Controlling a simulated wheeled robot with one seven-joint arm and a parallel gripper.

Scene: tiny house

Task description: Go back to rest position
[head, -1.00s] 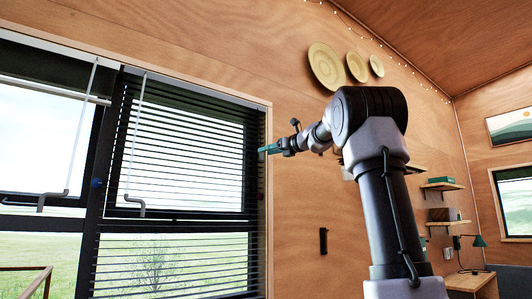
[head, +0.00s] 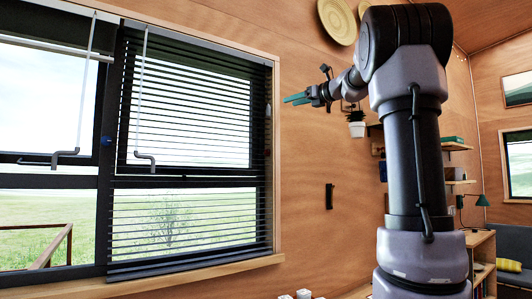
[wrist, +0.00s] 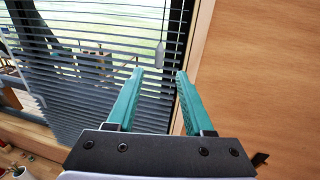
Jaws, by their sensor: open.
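My gripper (head: 297,98) is at the end of my raised arm, to the right of the window blind (head: 190,105) in the head view. In the wrist view its two teal fingers (wrist: 160,75) are apart with nothing between them. They point toward the right edge of the blind and the wooden window frame. The fingers do not visibly hold anything.
Dark slatted blinds cover the right window. A wooden sill (head: 200,276) runs below it. Small white objects (head: 300,295) show at the bottom edge.

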